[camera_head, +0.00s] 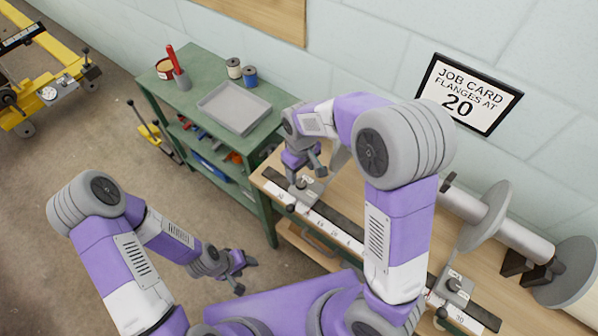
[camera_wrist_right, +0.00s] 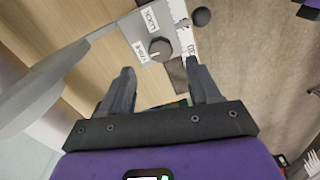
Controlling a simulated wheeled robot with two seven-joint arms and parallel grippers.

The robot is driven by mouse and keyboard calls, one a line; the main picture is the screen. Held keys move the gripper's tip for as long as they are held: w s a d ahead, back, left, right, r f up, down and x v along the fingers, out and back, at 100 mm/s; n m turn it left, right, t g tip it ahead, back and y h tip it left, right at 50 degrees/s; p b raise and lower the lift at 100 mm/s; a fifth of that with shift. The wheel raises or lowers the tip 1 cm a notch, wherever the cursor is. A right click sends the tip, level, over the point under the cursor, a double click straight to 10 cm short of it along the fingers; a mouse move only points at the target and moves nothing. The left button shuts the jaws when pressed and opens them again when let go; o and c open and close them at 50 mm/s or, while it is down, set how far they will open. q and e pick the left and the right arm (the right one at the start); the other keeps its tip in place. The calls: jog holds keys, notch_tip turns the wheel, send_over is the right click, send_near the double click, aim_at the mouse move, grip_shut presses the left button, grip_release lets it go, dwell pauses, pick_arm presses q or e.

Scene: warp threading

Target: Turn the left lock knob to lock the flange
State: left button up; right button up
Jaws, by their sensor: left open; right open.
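The left lock knob (camera_wrist_right: 160,49) is a round dark knob on a grey block (camera_wrist_right: 143,28), between LOCK and FREE labels, in the right wrist view. Its pointer direction is too small to be sure of. The grey flange disc (camera_wrist_right: 40,88) stands to the left of it there. My right gripper (camera_wrist_right: 160,68) is open, its fingers spread short of the knob with nothing between them. In the head view my right gripper (camera_head: 305,169) hangs over the left block (camera_head: 307,190), largely hiding the knob. My left gripper (camera_head: 242,268) is open and empty, low over the floor.
A ruler strip (camera_head: 330,231) runs along the bench front to the right block (camera_head: 454,287). A roller with a grey disc (camera_head: 488,214) lies at the right. A green cart (camera_head: 262,172) with a grey tray (camera_head: 234,107) stands to the left. A job card (camera_head: 468,93) reads 20.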

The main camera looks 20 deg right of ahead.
aim_at(301, 183)
jog(key=f+b, duration=0.1)
jog(key=f, duration=0.4)
jog(key=shift+s+f, duration=0.2)
jog(key=c, duration=1)
jog(key=shift+c, duration=0.2)
